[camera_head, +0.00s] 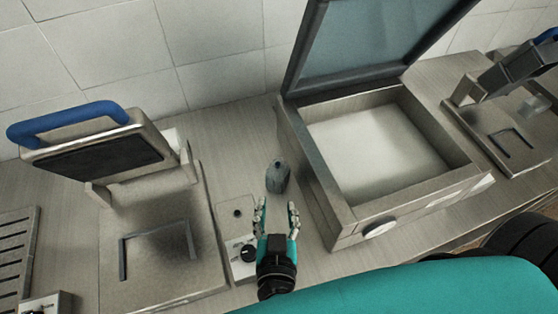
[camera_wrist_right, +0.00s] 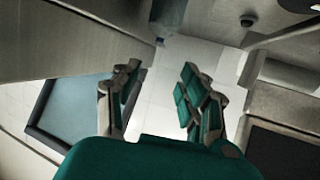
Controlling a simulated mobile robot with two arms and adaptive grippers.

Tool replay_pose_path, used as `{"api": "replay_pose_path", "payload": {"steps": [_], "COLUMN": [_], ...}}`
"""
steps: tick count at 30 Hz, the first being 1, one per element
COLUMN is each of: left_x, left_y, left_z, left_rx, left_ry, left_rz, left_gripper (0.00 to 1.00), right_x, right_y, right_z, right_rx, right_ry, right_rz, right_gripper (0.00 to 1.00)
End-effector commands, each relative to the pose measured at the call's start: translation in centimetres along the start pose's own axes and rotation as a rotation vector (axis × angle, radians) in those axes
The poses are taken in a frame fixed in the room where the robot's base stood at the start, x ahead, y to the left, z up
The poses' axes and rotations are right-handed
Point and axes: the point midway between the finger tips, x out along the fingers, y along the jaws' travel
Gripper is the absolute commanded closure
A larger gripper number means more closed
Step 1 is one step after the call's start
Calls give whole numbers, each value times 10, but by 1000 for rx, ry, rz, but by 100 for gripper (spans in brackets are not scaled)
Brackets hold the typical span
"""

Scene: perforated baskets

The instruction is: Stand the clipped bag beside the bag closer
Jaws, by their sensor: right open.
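A small dark grey upright thing with a pointed top (camera_head: 278,177), which looks like the clipped bag, stands on the counter between two machines. A blurred grey-blue shape at the top of the right wrist view (camera_wrist_right: 168,14) may be the same thing. My right gripper (camera_head: 277,208) is just in front of it, fingers pointing at it, open and empty; its spread fingers also show in the right wrist view (camera_wrist_right: 160,70). I cannot tell for sure which machine is the bag closer; a press with a blue handle (camera_head: 150,255) stands to the left. My left gripper is not in view.
A big metal chamber with a raised lid (camera_head: 290,125) stands right of the grey thing. A second lever machine (camera_head: 475,125) is at the far right. A small box with a black knob (camera_head: 240,270) lies beside my gripper. A slotted rack (camera_head: 15,250) is far left. Tiled wall behind.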

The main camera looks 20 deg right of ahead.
Motion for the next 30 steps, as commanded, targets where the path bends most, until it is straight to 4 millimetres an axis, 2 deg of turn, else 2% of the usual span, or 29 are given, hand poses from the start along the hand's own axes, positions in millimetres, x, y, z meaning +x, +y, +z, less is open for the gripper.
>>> {"api": "replay_pose_path", "payload": {"steps": [1,5,8,21,25,30], "left_x": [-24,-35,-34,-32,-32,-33], "left_y": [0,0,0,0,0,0], "left_z": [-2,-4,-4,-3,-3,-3], "left_rx": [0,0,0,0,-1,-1], "left_ry": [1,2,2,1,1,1], "left_rz": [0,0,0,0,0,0], "left_gripper": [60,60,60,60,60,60], "right_x": [-13,-25,-20,70,87,97], "right_y": [-6,-12,-12,-6,-5,-4], "right_z": [-16,-15,-12,-4,-2,-2], "right_rx": [2,-3,-5,-6,-6,-5], "right_ry": [-31,-80,-90,-87,-88,-88], "right_rz": [20,58,67,66,66,66], "right_gripper": [57,57,57,57,57,57]}}
